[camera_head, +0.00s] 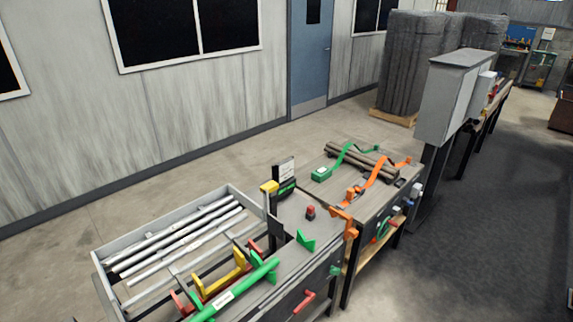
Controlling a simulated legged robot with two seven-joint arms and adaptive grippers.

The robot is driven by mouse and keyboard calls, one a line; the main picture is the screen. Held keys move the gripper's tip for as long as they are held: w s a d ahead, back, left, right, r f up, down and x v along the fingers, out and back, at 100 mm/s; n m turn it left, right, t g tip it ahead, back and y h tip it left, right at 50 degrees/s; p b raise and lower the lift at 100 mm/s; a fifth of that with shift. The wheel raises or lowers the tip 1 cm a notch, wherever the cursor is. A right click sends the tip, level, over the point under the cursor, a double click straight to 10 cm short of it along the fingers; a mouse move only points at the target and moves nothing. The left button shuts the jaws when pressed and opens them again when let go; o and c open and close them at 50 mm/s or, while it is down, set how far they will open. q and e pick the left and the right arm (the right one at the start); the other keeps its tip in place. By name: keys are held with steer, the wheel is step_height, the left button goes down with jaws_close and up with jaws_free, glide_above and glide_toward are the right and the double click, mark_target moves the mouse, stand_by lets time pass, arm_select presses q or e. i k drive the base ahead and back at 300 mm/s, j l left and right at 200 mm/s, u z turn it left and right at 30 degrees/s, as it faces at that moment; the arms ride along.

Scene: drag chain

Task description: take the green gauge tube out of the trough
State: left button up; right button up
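The green gauge tube (243,288) is a long bright green bar with a white label, at the bottom centre of the head view. It slants from lower left up to the right and appears to lie along green brackets (256,258) at the front of the near bench. Its lower left end is close to the picture's bottom edge. A yellow U-shaped bracket (240,262) and red pieces (182,304) stand just behind it. I cannot tell which of these parts form the trough. Neither of my grippers shows in the view.
A grey tray (97,259) with several silver tubes (172,238) lies left of the gauge tube. A black post with a sign (285,172) and a red button (310,211) stand behind. Strapped pipes (357,160) lie on the farther bench. Floor (80,222) behind is clear.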

mark_target(223, 302)
steer(key=i+l, duration=0.7)
steer(key=i, duration=0.2)
